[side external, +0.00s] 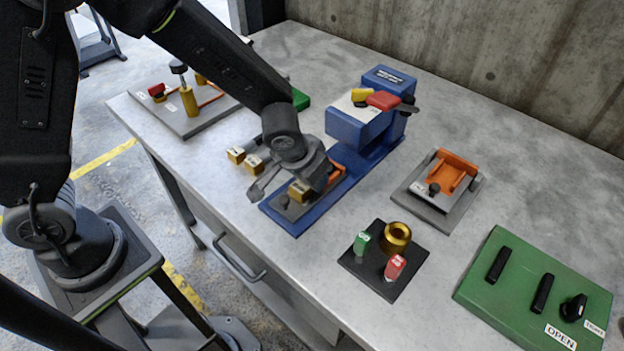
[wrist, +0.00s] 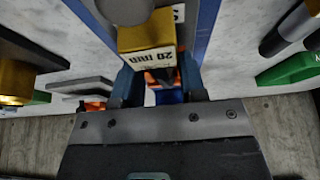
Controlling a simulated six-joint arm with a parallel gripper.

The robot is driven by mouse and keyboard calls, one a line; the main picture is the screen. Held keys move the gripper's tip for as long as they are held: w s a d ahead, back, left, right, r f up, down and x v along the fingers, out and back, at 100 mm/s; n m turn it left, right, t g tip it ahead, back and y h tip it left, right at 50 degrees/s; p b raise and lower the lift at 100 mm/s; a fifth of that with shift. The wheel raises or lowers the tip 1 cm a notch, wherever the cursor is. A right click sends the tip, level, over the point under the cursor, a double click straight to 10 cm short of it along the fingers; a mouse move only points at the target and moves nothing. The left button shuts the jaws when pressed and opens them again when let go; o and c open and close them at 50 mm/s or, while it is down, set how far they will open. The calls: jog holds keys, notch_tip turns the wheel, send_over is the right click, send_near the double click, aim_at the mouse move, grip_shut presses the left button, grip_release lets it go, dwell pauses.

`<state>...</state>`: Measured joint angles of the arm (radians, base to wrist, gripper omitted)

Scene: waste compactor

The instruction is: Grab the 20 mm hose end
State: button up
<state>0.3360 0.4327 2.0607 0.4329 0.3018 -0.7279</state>
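The 20 mm hose end is a brass-yellow block (wrist: 148,40) with a white label that reads "20 mm" upside down in the wrist view. In the side view the brass block (side external: 299,192) sits low over the front of the blue press base (side external: 290,226). My gripper (side external: 292,188) is down over it, and one grey finger sticks out to the block's left. In the wrist view my gripper (wrist: 158,82) has its fingers apart, with the block in front of them and overlapping the left one. I see no clear grip; contact is hard to tell.
Two more brass hose ends (side external: 245,159) lie just left of my gripper. The blue press head (side external: 372,110) rises behind it. An orange-and-grey fixture (side external: 440,188), a black plate (side external: 384,262) with a brass ring and a green panel (side external: 535,295) stand right.

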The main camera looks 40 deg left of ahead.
jog(key=c, duration=0.5)
jog(key=shift+o, duration=0.2)
jog(key=shift+r, duration=0.1)
